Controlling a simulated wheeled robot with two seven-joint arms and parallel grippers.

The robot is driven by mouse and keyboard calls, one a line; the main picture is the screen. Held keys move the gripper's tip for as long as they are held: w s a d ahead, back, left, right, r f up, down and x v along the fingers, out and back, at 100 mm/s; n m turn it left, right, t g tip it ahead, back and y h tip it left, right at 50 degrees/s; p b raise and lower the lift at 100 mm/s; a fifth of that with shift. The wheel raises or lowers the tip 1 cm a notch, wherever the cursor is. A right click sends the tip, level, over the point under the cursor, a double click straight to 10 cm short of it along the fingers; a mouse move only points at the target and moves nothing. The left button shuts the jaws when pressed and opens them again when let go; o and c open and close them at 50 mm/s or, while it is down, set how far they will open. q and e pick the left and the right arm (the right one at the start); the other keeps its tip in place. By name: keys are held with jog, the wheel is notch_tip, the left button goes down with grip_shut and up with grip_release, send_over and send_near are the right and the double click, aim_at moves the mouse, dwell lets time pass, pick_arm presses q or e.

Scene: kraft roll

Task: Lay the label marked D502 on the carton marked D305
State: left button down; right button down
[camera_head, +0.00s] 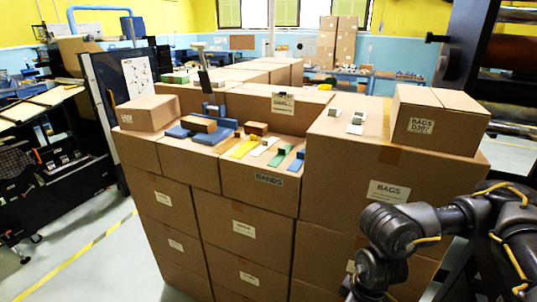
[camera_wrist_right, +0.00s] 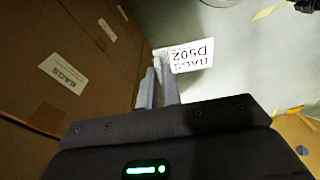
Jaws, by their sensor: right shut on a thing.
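The white label marked BAGS D502 (camera_wrist_right: 190,56) is between the fingertips of my right gripper (camera_wrist_right: 160,72) in the right wrist view. The gripper is shut on the label's edge and holds it in the air beside a carton wall. My right arm shows at the right of the head view; its gripper does not show there. A small carton (camera_head: 440,118) at the upper right of the stack is marked BAGS and a code like D307 or D305. Another small carton (camera_head: 148,112) on the left has print too small to read. My left gripper is not in view.
Large stacked cartons fill the middle. Blue, yellow and green pieces (camera_head: 245,147) lie on their tops, and small grey items (camera_head: 356,124) lie on the right carton. A black cart (camera_head: 55,160) stands at left. Floor (camera_head: 80,270) is free at lower left.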

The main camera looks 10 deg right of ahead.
jog(key=w+a+r+n, duration=0.3)
jog(key=w+a+r, duration=0.2)
jog(key=w+r, duration=0.3)
jog(key=s+f+m, duration=0.2)
jog(key=f, duration=0.5)
jog(key=s+f+m, duration=0.3)
jog(key=f, duration=0.4)
jog(key=shift+b, duration=0.35)
